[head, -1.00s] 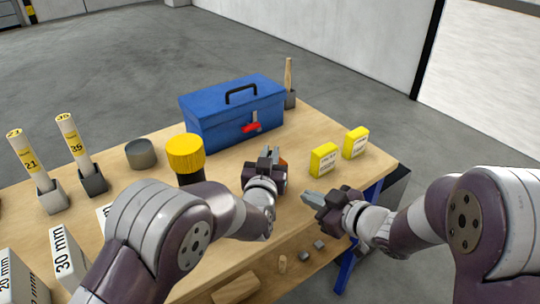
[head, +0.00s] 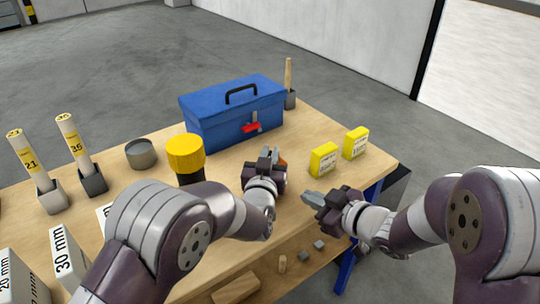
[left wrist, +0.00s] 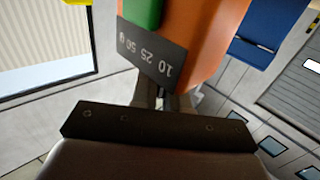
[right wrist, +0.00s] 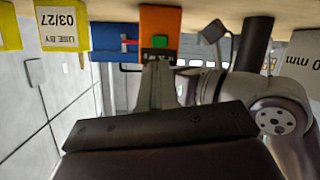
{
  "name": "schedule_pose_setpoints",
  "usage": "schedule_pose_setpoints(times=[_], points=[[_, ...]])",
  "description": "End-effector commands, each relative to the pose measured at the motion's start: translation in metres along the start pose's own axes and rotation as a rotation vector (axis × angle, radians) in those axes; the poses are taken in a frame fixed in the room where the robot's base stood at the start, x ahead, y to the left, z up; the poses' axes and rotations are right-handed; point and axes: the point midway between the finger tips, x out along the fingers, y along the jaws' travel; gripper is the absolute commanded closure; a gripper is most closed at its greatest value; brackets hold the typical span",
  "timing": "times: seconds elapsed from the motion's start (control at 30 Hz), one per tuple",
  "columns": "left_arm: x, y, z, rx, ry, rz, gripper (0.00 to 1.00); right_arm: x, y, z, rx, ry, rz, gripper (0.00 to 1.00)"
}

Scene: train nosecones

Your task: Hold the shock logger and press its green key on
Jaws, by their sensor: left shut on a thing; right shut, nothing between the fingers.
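The shock logger is an orange block (left wrist: 207,35) with a green key (left wrist: 143,12) and a dark plate marked 10, 25, 50 in the left wrist view. My left gripper (head: 268,157) is shut on it above the table. In the head view only a sliver of orange (head: 283,161) shows beside the fingers. My right gripper (head: 309,197) is shut and empty, to the right of and nearer than the left one. In the right wrist view the logger (right wrist: 160,19) and its green key (right wrist: 160,41) show just beyond the right fingertips (right wrist: 158,62). A gap or contact there cannot be told.
A blue toolbox (head: 228,108) stands behind the left gripper. A yellow-topped black cylinder (head: 185,152) stands to its left. Two yellow boxes (head: 323,159) (head: 356,142) stand right, near the edge of the wooden table (head: 225,165). Small parts lie on a lower shelf.

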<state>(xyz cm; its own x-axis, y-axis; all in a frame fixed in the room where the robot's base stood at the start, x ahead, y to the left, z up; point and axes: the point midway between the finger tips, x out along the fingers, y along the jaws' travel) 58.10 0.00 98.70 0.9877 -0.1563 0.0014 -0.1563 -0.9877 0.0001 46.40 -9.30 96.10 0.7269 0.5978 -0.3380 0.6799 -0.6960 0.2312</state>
Motion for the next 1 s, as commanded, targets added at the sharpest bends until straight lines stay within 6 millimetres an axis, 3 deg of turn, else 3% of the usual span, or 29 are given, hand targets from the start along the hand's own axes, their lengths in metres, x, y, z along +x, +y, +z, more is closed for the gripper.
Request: schedule_pose_setpoints(times=[0.3,0.43,0.5,0.57,0.7,0.8,1.0], points=[[-0.001,0.0,0.004,0.002,-0.009,0.0,1.0,-0.001,0.002,0.004,0.007,-0.006,0.006,1.0],[-0.001,0.0,0.004,0.002,-0.009,0.0,1.0,0.006,0.019,0.042,0.053,-0.054,0.005,1.0],[-0.001,0.0,0.004,0.002,-0.009,0.0,1.0,0.02,0.03,0.06,0.103,-0.001,-0.095,1.0],[-0.001,0.0,0.004,0.002,-0.008,0.0,1.0,0.026,0.028,0.065,0.213,0.067,-0.237,1.0],[-0.001,0.0,0.004,0.002,-0.009,0.001,1.0,0.014,0.007,0.06,0.46,0.105,-0.569,1.0],[-0.001,0.0,0.004,0.002,-0.01,0.001,1.0,0.002,-0.004,0.048,0.574,0.074,-0.711,1.0],[-0.001,0.0,0.004,0.002,-0.01,0.001,1.0,0.009,-0.007,0.04,0.676,0.047,-0.754,1.0]])
